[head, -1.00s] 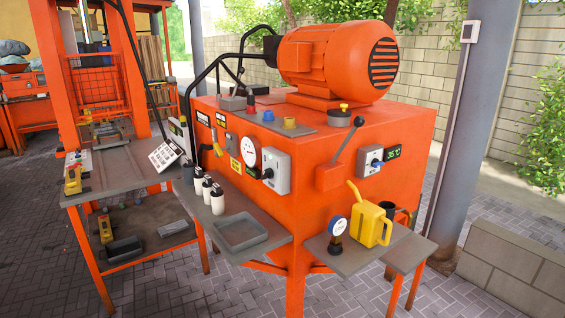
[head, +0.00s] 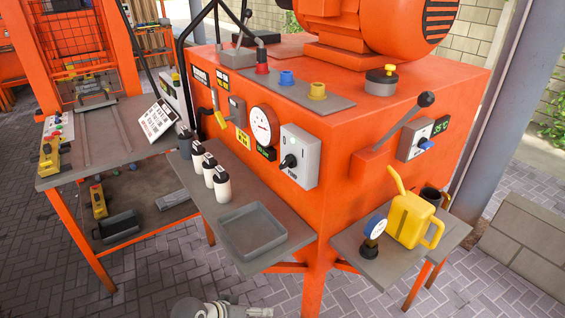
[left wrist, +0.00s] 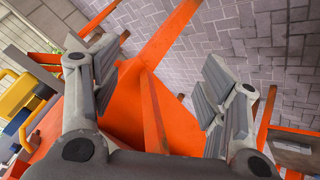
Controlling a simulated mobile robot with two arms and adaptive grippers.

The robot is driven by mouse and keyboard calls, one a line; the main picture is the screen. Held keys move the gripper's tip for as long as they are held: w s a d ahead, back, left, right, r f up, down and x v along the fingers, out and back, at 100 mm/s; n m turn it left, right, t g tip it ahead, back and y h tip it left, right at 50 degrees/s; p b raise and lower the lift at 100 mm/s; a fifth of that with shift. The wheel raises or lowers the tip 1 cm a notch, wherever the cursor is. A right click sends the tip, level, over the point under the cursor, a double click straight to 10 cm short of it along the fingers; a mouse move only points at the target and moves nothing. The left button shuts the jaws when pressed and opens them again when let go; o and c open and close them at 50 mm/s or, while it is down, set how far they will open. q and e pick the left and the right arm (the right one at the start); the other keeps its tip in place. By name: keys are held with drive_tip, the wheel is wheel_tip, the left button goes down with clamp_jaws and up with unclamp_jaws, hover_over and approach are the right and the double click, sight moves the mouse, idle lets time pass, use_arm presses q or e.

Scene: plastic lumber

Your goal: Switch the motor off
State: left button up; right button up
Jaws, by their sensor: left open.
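The orange motor (head: 375,25) sits on top of the orange machine cabinet (head: 360,215), cut off by the top of the head view. A grey switch box (head: 304,142) with a black knob (head: 289,161) is on the cabinet front. A second grey box (head: 411,140) with a blue knob (head: 425,144) is on the right side. A smaller grey plate (head: 238,110) is farther left. Labels are too small to read surely. My left gripper (left wrist: 160,75) is open and empty in the left wrist view, with orange frame bars beyond its fingers. My right gripper is not identifiable.
A black-knobbed lever (head: 408,122) juts out between the boxes. A shelf (head: 295,240) holds white bottles (head: 221,184) and a grey tray (head: 252,232).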

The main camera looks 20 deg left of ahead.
use_arm(q)
wheel_tip(320, 180, up, 11)
drive_tip(key=w+d+m+h, duration=0.1)
drive_tip(key=w+d+h, duration=0.1)
drive_tip(key=n+t+h, duration=0.4)
drive_tip(key=t, duration=0.4)
approach(281, 164)
drive_tip(key=shift+p+x, duration=1.6)
drive_tip(key=shift+x, duration=3.5)
drive_tip(key=shift+s+d+r, duration=0.1)
drive_tip(key=shift+d, duration=0.05)
drive_tip(key=c, duration=1)
